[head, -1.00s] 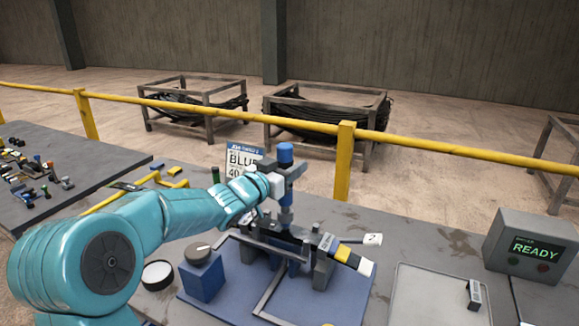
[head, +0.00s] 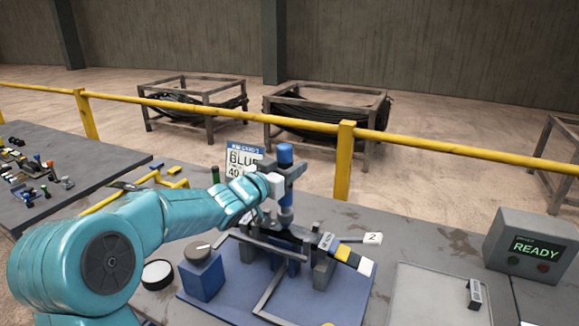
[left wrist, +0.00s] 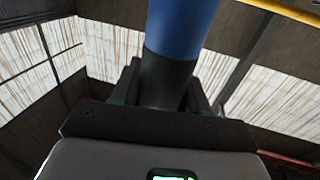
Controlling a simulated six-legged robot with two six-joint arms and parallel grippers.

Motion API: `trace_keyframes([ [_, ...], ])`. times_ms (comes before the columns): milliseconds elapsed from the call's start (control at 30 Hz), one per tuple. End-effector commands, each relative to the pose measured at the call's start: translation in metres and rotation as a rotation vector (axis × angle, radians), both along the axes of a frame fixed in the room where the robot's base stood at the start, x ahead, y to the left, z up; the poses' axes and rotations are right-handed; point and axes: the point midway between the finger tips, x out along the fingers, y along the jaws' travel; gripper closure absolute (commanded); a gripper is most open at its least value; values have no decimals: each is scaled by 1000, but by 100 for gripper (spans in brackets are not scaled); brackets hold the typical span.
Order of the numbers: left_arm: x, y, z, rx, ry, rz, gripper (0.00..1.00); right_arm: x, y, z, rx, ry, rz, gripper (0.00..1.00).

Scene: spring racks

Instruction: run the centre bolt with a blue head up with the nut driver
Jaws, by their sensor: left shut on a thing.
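The nut driver (head: 285,154) stands upright, with a blue top, a dark body and a blue lower part. My left gripper (head: 277,187) is shut on its dark body. In the left wrist view the driver (left wrist: 182,35) fills the space between the fingers (left wrist: 165,95). The driver's lower end is over the middle of a dark spring pack (head: 268,231) on a blue fixture plate (head: 212,297). The centre bolt's blue head cannot be told apart from the driver's lower end. My right gripper is out of view.
A blue block with a knob (head: 202,281) is left. A READY box (head: 534,246) and shallow tray (head: 430,298) are right. A BLUE card (head: 241,160) stands behind.

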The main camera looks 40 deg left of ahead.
Motion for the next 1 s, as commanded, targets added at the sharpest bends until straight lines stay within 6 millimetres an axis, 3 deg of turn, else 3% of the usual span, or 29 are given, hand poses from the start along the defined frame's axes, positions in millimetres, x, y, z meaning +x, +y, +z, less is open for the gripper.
trace_keyframes([
  [1000,0,0,-7,1,-5,0,100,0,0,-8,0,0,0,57],
])
